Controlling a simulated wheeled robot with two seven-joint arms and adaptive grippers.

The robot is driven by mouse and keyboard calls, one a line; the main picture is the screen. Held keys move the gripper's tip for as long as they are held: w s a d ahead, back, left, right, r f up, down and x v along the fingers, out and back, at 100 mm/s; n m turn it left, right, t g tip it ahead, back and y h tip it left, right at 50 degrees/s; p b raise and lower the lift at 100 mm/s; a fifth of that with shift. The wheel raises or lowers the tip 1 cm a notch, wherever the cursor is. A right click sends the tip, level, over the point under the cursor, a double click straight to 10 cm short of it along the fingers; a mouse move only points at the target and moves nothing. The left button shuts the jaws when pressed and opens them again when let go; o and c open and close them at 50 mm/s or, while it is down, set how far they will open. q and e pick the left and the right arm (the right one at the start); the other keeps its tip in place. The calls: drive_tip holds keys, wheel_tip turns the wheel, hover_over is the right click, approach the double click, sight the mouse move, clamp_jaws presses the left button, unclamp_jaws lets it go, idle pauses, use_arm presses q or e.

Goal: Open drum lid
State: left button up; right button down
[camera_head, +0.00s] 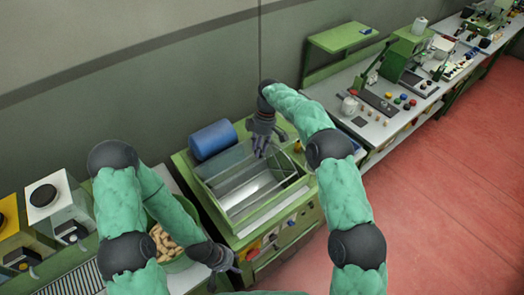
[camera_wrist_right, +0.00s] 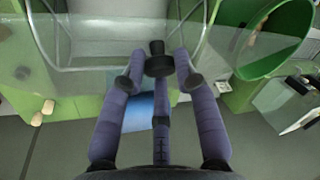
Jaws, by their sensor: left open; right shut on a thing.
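The green machine (camera_head: 225,225) has an open-topped grey drum trough (camera_head: 250,187) with clear panels around it. My right gripper (camera_head: 262,150) is at the far edge of the trough. In the right wrist view my right gripper (camera_wrist_right: 160,75) is shut on a small black knob (camera_wrist_right: 157,49). The knob sits at the edge of a clear pane that looks like the drum lid (camera_wrist_right: 85,85). How far the lid is raised is hard to tell. My left gripper (camera_head: 222,262) is open and empty, low beside the machine's front left.
A blue cylinder (camera_head: 212,140) lies at the machine's back left. A green bowl of corks (camera_head: 165,242) stands by my left arm. White and yellow boxes are at the left. A workbench (camera_head: 385,105) with small parts runs along the wall; red floor is free at right.

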drive_tip(key=shift+a+f, duration=0.1)
drive_tip(key=shift+a, duration=0.15)
drive_tip(key=c, duration=1.1)
unclamp_jaws()
drive_tip(key=shift+c, duration=0.2)
drive_tip(key=shift+o, duration=1)
drive_tip(key=shift+w+a+f, duration=0.1)
drive_tip(key=shift+w+a, duration=0.15)
drive_tip(key=shift+w, duration=0.1)
drive_tip(key=shift+s+d+r, duration=0.1)
drive_tip(key=shift+d+r, duration=0.1)
drive_tip(key=shift+d, duration=0.05)
drive_tip(key=shift+d+r, duration=0.1)
drive_tip(key=shift+r, duration=0.2)
drive_tip(key=v, duration=1.1)
drive_tip(key=shift+w+a, duration=0.2)
drive_tip(key=shift+a, duration=0.05)
